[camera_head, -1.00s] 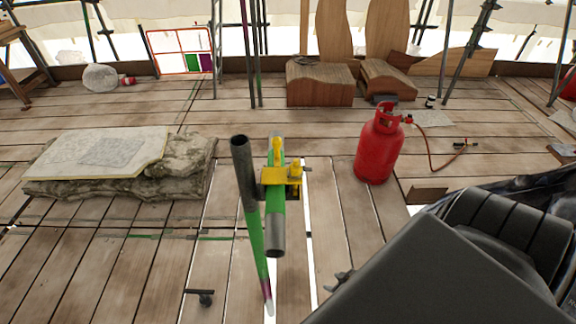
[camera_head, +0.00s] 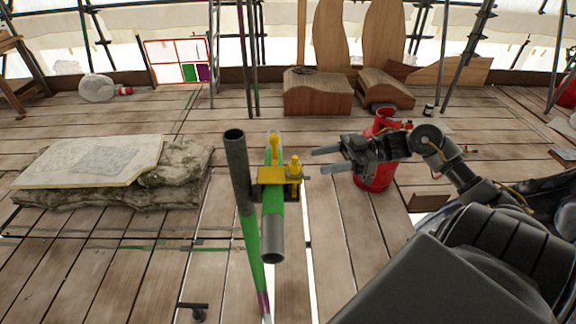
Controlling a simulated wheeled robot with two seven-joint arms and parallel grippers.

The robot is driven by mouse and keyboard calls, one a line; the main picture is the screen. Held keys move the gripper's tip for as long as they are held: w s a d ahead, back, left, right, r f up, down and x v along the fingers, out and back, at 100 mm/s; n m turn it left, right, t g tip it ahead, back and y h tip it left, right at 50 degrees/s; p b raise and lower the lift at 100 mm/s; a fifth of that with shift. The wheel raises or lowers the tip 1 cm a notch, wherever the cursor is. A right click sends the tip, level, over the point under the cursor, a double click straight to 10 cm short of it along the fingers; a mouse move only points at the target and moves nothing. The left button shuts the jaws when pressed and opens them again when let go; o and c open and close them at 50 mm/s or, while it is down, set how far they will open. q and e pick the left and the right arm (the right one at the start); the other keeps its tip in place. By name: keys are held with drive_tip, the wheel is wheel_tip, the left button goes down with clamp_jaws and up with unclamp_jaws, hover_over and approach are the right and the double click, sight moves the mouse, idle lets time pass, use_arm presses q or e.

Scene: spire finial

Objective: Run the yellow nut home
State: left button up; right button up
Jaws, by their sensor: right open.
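A yellow clamp (camera_head: 270,176) sits where an upright grey and green pole (camera_head: 238,165) meets a green tube (camera_head: 272,222) with a grey open end. The yellow nut (camera_head: 295,167) stands on the clamp's right side, on a bolt; its threads are too small to make out. Another yellow knob-like part (camera_head: 273,145) stands at the clamp's far side. My right gripper (camera_head: 318,160) is open and empty, just right of the nut, its two fingers pointing left toward it and apart from it. My left gripper is not in view.
Wooden blocks (camera_head: 318,95) stand at the back. A small dark tool (camera_head: 195,307) lies on the planks at front. Light gaps run between the planks below the clamp.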

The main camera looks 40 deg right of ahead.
sight(292, 164)
drive_tip(key=p+x, duration=0.2)
drive_tip(key=x, duration=0.6)
drive_tip(key=shift+w+a+r, duration=0.15)
drive_tip(key=shift+a, duration=0.15)
drive_tip(key=shift+w+a, duration=0.2)
drive_tip(key=shift+a, duration=0.3)
